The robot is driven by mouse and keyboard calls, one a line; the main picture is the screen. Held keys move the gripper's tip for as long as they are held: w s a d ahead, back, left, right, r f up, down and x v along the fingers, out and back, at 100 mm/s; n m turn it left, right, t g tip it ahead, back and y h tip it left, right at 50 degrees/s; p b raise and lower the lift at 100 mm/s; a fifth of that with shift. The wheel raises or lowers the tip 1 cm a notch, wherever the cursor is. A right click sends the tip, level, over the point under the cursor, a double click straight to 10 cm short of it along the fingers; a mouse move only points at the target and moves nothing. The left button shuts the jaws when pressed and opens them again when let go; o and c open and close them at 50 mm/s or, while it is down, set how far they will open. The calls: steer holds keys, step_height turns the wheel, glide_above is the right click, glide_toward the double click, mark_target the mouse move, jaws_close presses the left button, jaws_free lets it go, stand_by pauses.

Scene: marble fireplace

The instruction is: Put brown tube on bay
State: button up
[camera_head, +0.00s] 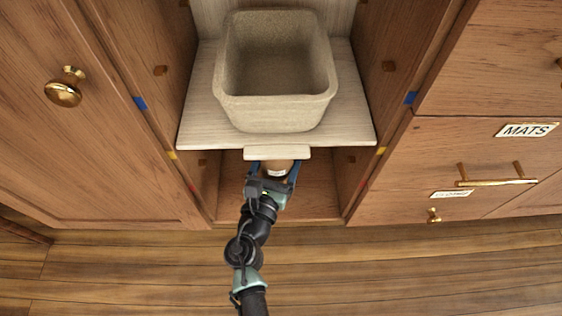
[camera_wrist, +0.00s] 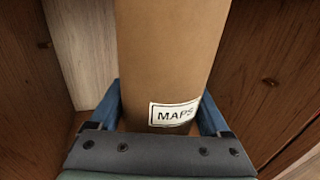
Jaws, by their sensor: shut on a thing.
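The brown tube (camera_wrist: 170,55) stands between the fingers of my gripper (camera_wrist: 160,112) in the wrist view, with a white label reading MAPS near its lower end. My gripper is shut on it. In the head view only a small part of the tube (camera_head: 277,166) shows, between the blue fingers of my gripper (camera_head: 274,172). My gripper reaches into the open bay (camera_head: 320,190) below the pale shelf. The shelf hides most of the tube, and I cannot tell whether its base touches the bay floor.
A beige stone-like bin (camera_head: 275,112) stands on the pale shelf (camera_head: 195,130) above my gripper. Wooden side walls bound the bay closely. A closed cabinet door (camera_head: 120,120) is on the left, and drawers, one labelled MATS (camera_head: 525,130), are on the right. The floor in front is clear.

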steer(key=f+b, duration=0.3)
steer(key=b, duration=0.1)
steer(key=shift+w+f, duration=0.2)
steer(key=shift+f, duration=0.2)
steer(key=shift+f, duration=0.2)
steer(key=o, duration=1.3)
steer(key=shift+r, duration=0.15)
